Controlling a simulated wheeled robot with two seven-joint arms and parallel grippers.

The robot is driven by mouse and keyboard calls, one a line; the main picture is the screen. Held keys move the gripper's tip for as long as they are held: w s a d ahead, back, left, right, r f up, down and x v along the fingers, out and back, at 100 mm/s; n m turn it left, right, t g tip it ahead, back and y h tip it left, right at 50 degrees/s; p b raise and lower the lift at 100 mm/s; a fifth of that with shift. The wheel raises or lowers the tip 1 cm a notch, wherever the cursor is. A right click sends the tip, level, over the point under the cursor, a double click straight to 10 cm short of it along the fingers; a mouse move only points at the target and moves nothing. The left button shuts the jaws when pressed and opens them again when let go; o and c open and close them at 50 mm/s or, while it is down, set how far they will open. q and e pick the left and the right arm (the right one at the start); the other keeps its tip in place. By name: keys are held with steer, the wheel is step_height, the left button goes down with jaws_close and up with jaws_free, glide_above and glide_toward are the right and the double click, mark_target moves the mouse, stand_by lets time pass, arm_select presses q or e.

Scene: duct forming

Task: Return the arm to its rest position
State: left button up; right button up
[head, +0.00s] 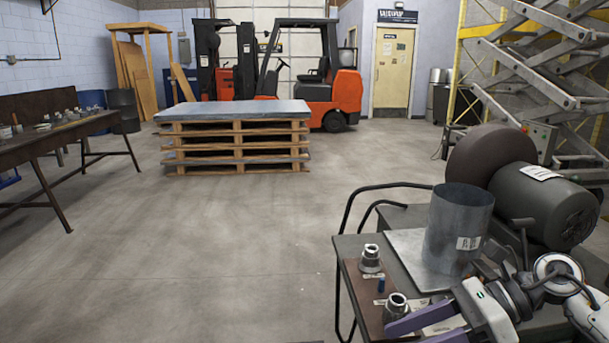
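My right gripper (422,331) reaches in from the lower right, over the front of a cart. Its two purple fingers point left and are spread apart, with nothing visible between them; the lower finger is partly cut off by the bottom edge. The rest of my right arm bends back toward the right edge. A grey sheet-metal duct cylinder (458,222) with a white label stands upright behind the gripper, apart from the fingers. My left arm and gripper are out of view.
The cart (404,217) also carries a flat metal sheet (405,246), two metal fittings (371,260) (396,305) on a brown board, and a large motor (545,205) close behind my arm. Open floor lies left, toward stacked pallets (235,147), a forklift (335,90) and a workbench (60,138).

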steer(key=a+r+m+t+y, duration=0.2)
steer(key=a+m+t+y, duration=0.45)
steer(key=a+m, duration=0.4)
steer(key=s+d+f+m+t+h+p, duration=0.1)
steer(key=s+d+f+m+t+h, duration=0.15)
steer(key=f+m+h, duration=0.55)
steer(key=s+d+f+m+t+h, duration=0.15)
steer(key=d+f+m, duration=0.3)
steer(key=m, duration=0.75)
steer(key=s+d+f+m+t+h+p, duration=0.1)
steer(key=s+d+f+m+t+h, duration=0.15)
steer(key=f+m+h, duration=0.5)
steer(key=s+f+m+g+y, duration=0.1)
steer(key=s+f+m+g, duration=0.4)
steer(key=s+f+m, duration=0.4)
steer(key=s+f, duration=0.1)
steer(key=s, duration=0.2)
steer(key=shift+d+f, duration=0.2)
steer(key=shift+f, duration=0.1)
